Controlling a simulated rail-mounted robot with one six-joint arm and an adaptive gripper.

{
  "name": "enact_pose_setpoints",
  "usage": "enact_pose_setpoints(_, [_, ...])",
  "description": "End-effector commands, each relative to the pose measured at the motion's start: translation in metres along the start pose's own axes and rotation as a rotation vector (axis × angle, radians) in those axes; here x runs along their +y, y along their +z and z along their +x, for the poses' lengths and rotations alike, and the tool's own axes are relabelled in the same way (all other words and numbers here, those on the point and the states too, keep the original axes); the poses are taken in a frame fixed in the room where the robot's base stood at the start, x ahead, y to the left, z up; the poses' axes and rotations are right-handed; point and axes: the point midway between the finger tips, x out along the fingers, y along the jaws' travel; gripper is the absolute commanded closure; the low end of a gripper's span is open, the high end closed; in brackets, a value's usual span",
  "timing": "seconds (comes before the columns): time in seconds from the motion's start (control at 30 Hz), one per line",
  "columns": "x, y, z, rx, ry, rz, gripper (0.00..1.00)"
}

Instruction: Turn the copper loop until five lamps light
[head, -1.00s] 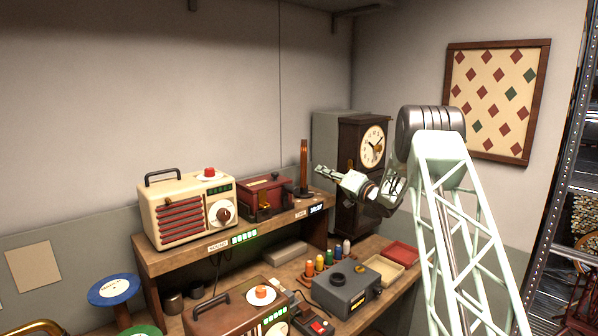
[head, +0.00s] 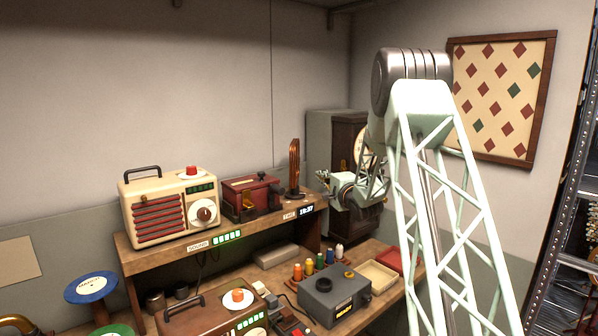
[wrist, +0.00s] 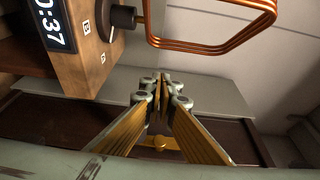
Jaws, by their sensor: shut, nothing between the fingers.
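The copper loop (head: 293,168) stands upright on a dark base at the right end of the raised wooden shelf. In the wrist view the loop (wrist: 205,48) crosses the top, with its dark hub (wrist: 122,18) at the left. My gripper (head: 323,177) is just right of the loop in the head view. In the wrist view my gripper (wrist: 162,78) is shut and empty, its fingertips below the loop and apart from it. A row of several green lamps (head: 227,237) glows on the shelf front by the SOUND label.
A cream radio (head: 157,217) and a red box (head: 247,200) stand left of the loop. A clock display (head: 306,211) is on the shelf front. Below are a grey box (head: 333,300), several thread spools (head: 308,267) and a cream tray (head: 378,275). A dark clock cabinet (head: 348,133) stands behind my arm.

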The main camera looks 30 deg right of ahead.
Motion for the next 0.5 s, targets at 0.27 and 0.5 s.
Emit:
enact_pose_setpoints(0.27, [-0.0006,0.0004,0.001,-0.001,-0.001,-0.002,1.0])
enact_pose_setpoints(0.5, [-0.0013,0.0007,0.0099,-0.002,-0.003,-0.003,1.0])
